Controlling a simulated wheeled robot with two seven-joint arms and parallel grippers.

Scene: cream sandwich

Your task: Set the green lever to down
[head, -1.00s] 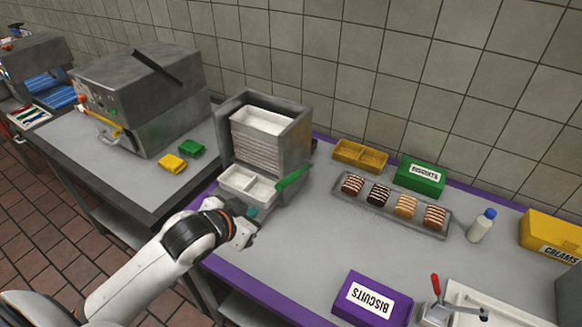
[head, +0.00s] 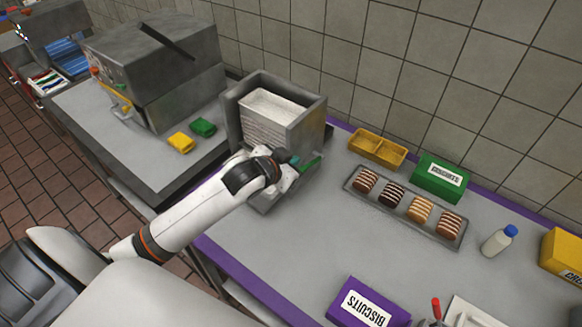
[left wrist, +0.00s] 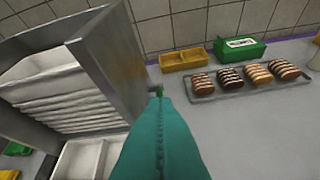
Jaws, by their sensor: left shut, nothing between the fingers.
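The green lever (head: 309,165) is on the right side of the grey tray dispenser (head: 310,118). In the head view only part of it shows, beside my gripper, and it slants up to the right. My left gripper (head: 294,160) is shut and empty, with its teal fingertips close to the lever; I cannot tell whether they touch. In the left wrist view the shut teal fingers (left wrist: 160,120) point at the dispenser's right side and hide most of the lever. My right gripper is not in view.
A tray of striped biscuits (head: 375,205), a yellow divided box (head: 377,150), a green biscuit box (head: 440,178) and a white bottle (head: 498,240) stand to the right. A purple box (head: 365,305) is at the front. The tabletop between is clear.

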